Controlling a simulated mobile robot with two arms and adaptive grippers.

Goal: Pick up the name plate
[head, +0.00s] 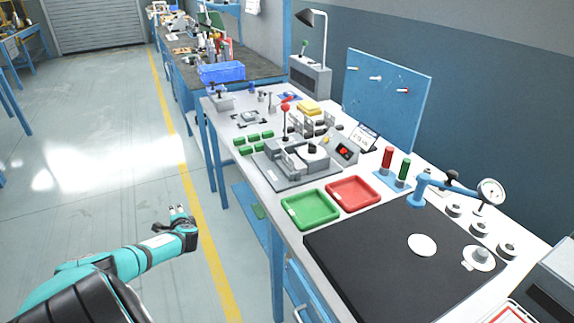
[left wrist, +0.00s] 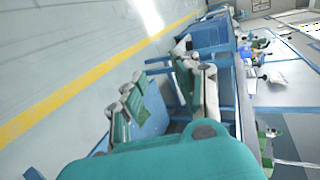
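I cannot pick out the name plate with certainty. A small white card with dark marks (head: 364,137) stands tilted on the bench behind the grey box with a red switch, and I cannot tell whether it is the plate. My left gripper (head: 168,217) is over the floor, left of the bench and apart from it. In the left wrist view its two fingers (left wrist: 160,82) stand apart with nothing visible between them. My right gripper is not in view.
The white bench (head: 273,211) carries a green tray (head: 310,209), a red tray (head: 353,194), a grey fixture (head: 297,164), a black mat (head: 370,258) and a blue press with a gauge (head: 491,191). A blue pegboard (head: 388,93) stands behind. The floor on the left is clear.

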